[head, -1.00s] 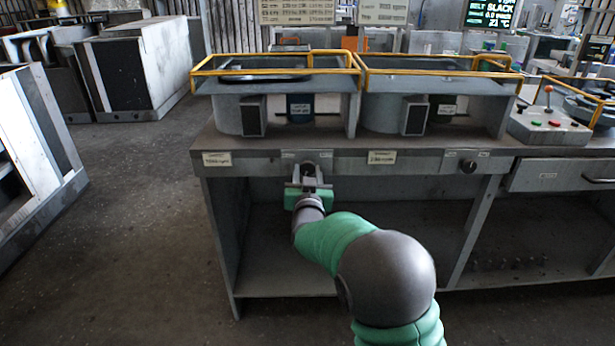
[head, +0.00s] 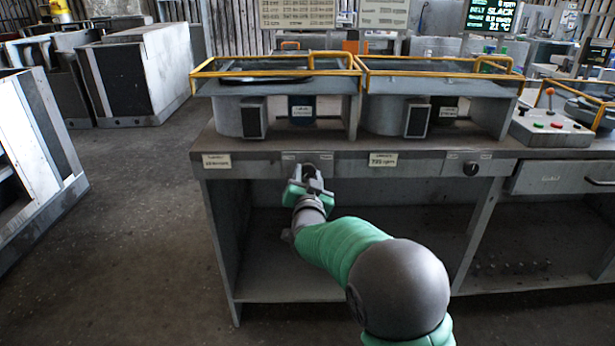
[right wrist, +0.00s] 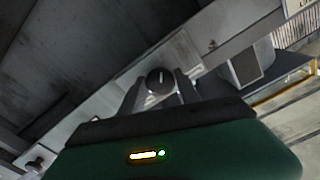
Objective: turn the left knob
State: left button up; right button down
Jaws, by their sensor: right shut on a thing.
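The left knob (head: 309,170) is a dark round knob on the front edge of the grey bench (head: 225,143). In the right wrist view the knob (right wrist: 160,77) shows a light pointer line and sits between the two fingers. My right gripper (head: 311,181) is shut on it, tilted over to one side; its fingers also show in the right wrist view (right wrist: 160,86). Part of the knob is hidden behind the fingers. My left gripper is not in view.
Another dark knob (head: 471,169) sits on the bench front further right. Two blower housings with yellow rails (head: 275,73) stand on the bench. A control box (head: 550,126) with a lever and buttons stands at the right.

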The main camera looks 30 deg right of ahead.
jog(key=c, duration=1.3)
grip_release()
jog(key=shift+a+f, duration=0.1)
jog(key=shift+f, duration=0.2)
jog(key=o, duration=0.4)
jog(key=shift+w, duration=0.15)
jog(key=shift+r, duration=0.1)
jog(key=shift+s, duration=0.2)
jog(key=p+v, duration=0.4)
jog(key=v, duration=1.2)
jog(key=shift+s, duration=0.3)
jog(key=shift+a, duration=0.1)
